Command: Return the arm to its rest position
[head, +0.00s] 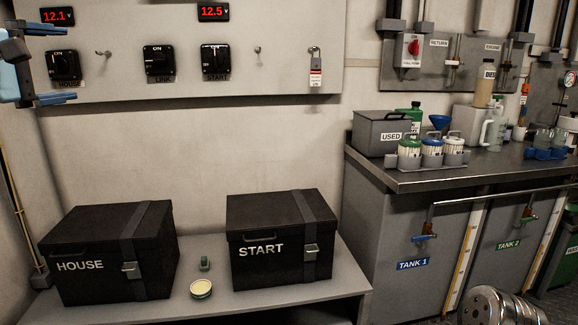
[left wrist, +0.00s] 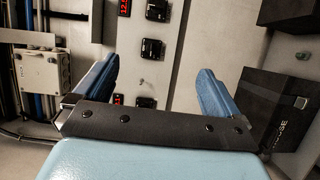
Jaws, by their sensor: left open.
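My left gripper (head: 60,62) is at the far left edge of the head view, in front of the wall panel near the HOUSE switch (head: 64,66). Its blue fingers are spread wide with nothing between them. In the left wrist view the open fingers (left wrist: 158,68) show the panel and its switches beyond the gap. I cannot tell whether a finger touches the panel. Most of the left arm is outside the head view. My right gripper is not in view.
Black HOUSE (head: 80,285) and START (head: 265,270) boxes stand on a grey shelf (head: 255,301), with a small round tin (head: 201,289) between them. LINK (head: 158,61) and START (head: 215,59) switches are on the panel. A metal workbench (head: 410,180) holds bottles at right.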

